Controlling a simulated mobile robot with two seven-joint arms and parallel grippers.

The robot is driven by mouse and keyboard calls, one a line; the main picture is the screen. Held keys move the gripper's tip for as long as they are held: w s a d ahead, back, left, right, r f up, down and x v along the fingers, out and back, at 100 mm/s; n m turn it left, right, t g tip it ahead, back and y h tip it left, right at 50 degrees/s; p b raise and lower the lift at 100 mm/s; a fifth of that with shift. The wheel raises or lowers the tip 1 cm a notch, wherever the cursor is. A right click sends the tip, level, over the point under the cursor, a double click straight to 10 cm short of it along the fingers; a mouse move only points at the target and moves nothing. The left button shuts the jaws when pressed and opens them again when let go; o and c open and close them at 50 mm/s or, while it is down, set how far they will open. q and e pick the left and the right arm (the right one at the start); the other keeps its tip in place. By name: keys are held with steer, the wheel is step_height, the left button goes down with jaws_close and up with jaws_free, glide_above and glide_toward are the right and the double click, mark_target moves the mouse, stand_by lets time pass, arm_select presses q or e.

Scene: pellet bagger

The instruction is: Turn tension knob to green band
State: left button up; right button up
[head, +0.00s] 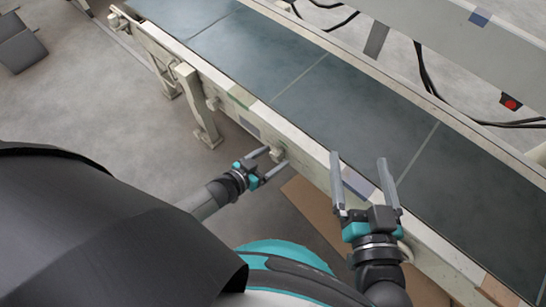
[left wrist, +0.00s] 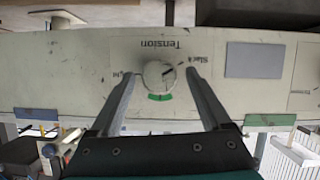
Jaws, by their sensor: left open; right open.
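The tension knob (left wrist: 158,75) is a small pale round dial on the conveyor's side panel, under upside-down "Tension" lettering. A dark pointer mark on it points to the upper right, toward the "Slack" lettering. The green band (left wrist: 160,97) is a short arc just below the knob. My left gripper (left wrist: 160,73) is open, with one finger on each side of the knob; I cannot tell whether they touch it. In the head view, my left gripper (head: 270,159) is at the knob (head: 279,154). My right gripper (head: 358,158) is open and empty over the conveyor's near edge.
The conveyor belt (head: 350,105) runs diagonally across the head view, with a pale side rail and a support leg (head: 197,105). A grey-blue plate (left wrist: 253,60) is right of the knob. A red button (head: 510,102) is at far right. Floor is open at left.

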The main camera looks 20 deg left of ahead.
arm_select(q)
steer(key=shift+w+f, duration=0.1)
steer(key=shift+w, duration=0.1)
arm_select(e)
steer(key=shift+s+r, duration=0.15)
arm_select(q)
steer(key=shift+c, duration=0.3)
jaws_close()
